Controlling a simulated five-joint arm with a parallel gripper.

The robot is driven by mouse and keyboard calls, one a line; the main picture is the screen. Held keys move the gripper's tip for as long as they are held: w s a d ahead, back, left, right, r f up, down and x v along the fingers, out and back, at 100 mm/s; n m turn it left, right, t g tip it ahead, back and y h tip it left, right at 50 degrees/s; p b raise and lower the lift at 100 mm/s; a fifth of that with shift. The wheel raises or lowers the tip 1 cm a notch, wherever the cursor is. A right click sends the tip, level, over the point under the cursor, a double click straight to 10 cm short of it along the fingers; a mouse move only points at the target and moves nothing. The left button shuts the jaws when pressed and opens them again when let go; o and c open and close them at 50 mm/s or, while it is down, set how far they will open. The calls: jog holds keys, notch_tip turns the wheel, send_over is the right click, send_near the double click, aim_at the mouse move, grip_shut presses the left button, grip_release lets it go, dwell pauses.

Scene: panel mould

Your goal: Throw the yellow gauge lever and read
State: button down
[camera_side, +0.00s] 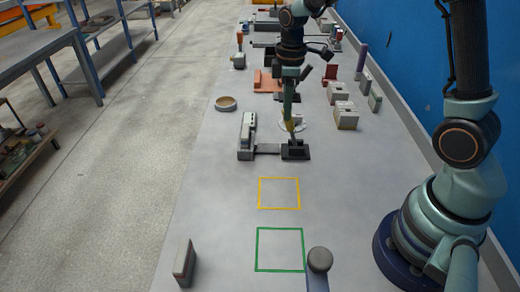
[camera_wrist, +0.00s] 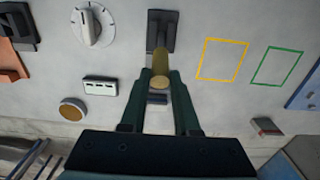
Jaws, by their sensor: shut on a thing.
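The yellow lever (camera_wrist: 160,66) rises from a dark slotted base (camera_wrist: 162,22) in the wrist view, its round end towards the camera. My gripper (camera_wrist: 161,76) is shut on it, one dark green finger on each side. In the side view my gripper (camera_side: 289,116) is over the dark base (camera_side: 296,151), with a little yellow of the lever (camera_side: 291,127) showing. A pale block with dark windows (camera_wrist: 100,86), which looks like the gauge, lies left of the lever. It also shows in the side view (camera_side: 247,132). Its reading is too small to make out.
A white dial knob (camera_wrist: 94,26) and a round tan dish (camera_wrist: 73,109) are nearby. Yellow (camera_side: 279,193) and green (camera_side: 280,249) outlined squares lie empty on the bench. Pale blocks (camera_side: 345,115) stand at the right, by the blue wall. A small upright block (camera_side: 184,262) stands front left.

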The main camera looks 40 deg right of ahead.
jog(key=shift+w+a, duration=0.25)
jog(key=shift+a, duration=0.05)
jog(key=shift+w+a+f, duration=0.3)
jog(key=shift+w+a, duration=0.2)
jog(key=shift+w, duration=0.05)
jog(key=shift+w+a, duration=0.1)
dwell(0.5)
jog(key=shift+w+a+f, duration=0.1)
jog(key=shift+f, duration=0.05)
jog(key=c, duration=0.6)
grip_release()
jog(key=shift+c, duration=0.2)
